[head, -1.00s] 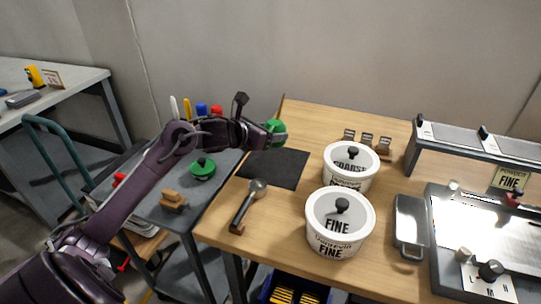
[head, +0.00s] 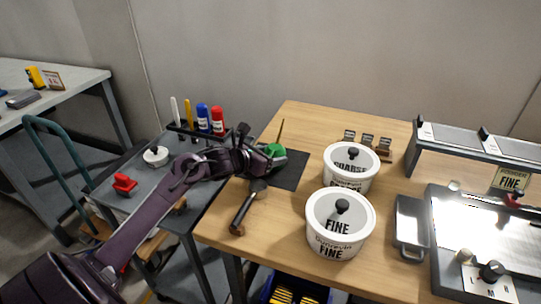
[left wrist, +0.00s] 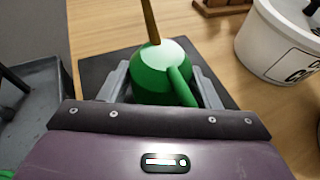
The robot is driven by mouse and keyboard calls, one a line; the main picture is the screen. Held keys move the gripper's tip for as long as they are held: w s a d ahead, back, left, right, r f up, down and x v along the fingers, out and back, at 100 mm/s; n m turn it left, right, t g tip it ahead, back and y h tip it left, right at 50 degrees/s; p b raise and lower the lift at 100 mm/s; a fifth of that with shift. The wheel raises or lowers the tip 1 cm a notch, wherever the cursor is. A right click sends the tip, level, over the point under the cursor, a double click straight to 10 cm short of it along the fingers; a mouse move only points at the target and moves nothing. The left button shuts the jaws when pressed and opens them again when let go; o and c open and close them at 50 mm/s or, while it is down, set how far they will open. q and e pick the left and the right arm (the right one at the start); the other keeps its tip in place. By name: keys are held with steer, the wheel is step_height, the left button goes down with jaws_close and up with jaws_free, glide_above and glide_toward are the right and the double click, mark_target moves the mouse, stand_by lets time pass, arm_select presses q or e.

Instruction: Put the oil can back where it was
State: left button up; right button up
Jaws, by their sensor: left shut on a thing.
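The green oil can (head: 277,150) has a thin brass spout pointing up. My left gripper (head: 270,156) is shut on it, over the dark square mat (head: 292,172) on the wooden table. In the left wrist view the can (left wrist: 150,75) is between the two grey fingers of the gripper (left wrist: 160,88), with its green handle toward me. The dark mat (left wrist: 93,72) shows under and around it. The can's base is hidden, so I cannot tell whether it touches the mat. My right gripper is not in view.
A scoop (head: 243,210) lies just in front of the mat. White tubs marked COARSE (head: 348,180) and FINE (head: 336,240) stand to the right. A grey cart (head: 140,178) at left holds a white pot (head: 155,156), a red item (head: 124,184) and several bottles (head: 217,121).

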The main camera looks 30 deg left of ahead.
arm_select(q)
steer(key=o, duration=0.7)
steer(key=shift+o, duration=1)
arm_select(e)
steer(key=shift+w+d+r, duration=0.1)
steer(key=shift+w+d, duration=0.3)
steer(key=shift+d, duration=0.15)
arm_select(q)
steer(key=shift+r, duration=0.15)
steer(key=shift+s+a, duration=0.1)
steer(key=shift+s, duration=0.2)
steer(key=v, duration=1)
steer(key=shift+s+r, duration=0.15)
steer(key=shift+s, duration=0.05)
steer(key=shift+s+a+r, duration=0.1)
steer(key=shift+s+r, duration=0.1)
steer(key=shift+s, duration=0.2)
